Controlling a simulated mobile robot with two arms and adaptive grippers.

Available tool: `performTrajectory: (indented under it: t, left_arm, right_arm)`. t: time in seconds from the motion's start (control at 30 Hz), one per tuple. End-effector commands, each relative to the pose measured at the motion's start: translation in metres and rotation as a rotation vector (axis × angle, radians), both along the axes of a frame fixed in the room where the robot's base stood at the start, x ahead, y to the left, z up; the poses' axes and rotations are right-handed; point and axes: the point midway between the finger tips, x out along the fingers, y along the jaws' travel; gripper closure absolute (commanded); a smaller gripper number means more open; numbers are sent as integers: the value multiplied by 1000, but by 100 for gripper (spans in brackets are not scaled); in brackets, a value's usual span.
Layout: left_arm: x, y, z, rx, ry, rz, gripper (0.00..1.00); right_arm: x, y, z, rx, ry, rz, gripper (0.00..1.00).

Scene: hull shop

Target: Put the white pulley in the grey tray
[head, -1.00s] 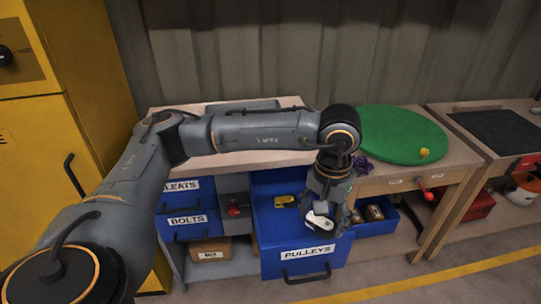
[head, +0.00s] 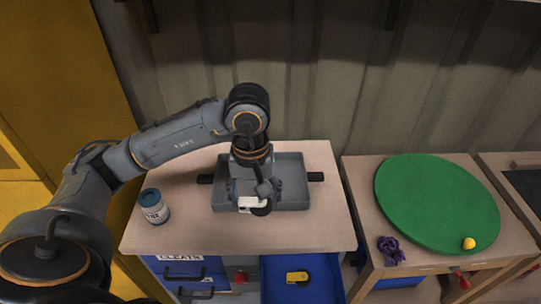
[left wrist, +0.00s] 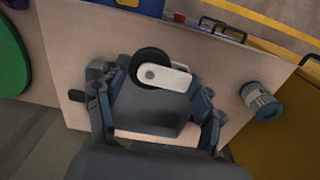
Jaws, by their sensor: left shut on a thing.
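The white pulley (head: 248,204) has a white body and a black wheel. My left gripper (head: 254,194) is shut on it and holds it over the front part of the grey tray (head: 292,183). The tray lies on the wooden bench top and has black handles at its left and right ends. In the left wrist view the pulley (left wrist: 168,77) sits between the fingertips of the gripper (left wrist: 160,84). Whether the pulley touches the tray floor I cannot tell. My right gripper is not in view.
A blue and white can (head: 153,207) stands left of the tray. Below the bench front, an open blue drawer (head: 325,272) holds a yellow pulley (head: 297,277). A green disc (head: 435,200) with a yellow ball (head: 469,243) and a purple cloth (head: 390,250) lie on the right bench.

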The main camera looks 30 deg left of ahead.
Motion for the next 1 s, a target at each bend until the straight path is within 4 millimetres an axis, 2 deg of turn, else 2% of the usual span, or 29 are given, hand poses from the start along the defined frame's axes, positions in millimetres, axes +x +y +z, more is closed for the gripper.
performTrajectory:
  t: [0.03,0.1,0.23,0.53,0.6,0.8,1.0]
  left_arm:
    - [-3,3,9,3,2,21,64]
    - [-4,7,11,6,0,43,64]
    - [10,15,4,7,3,58,64]
    - [75,46,-28,5,3,56,64]
    - [86,51,-43,5,5,56,64]
    - [109,62,-75,6,1,53,64]
    - [119,67,-87,6,-1,51,64]
  right_arm:
    - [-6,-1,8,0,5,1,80]
    - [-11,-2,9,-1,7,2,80]
    - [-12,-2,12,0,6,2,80]
    - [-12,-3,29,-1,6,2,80]
    - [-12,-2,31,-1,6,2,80]
    - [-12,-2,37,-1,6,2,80]
    - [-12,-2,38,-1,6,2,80]
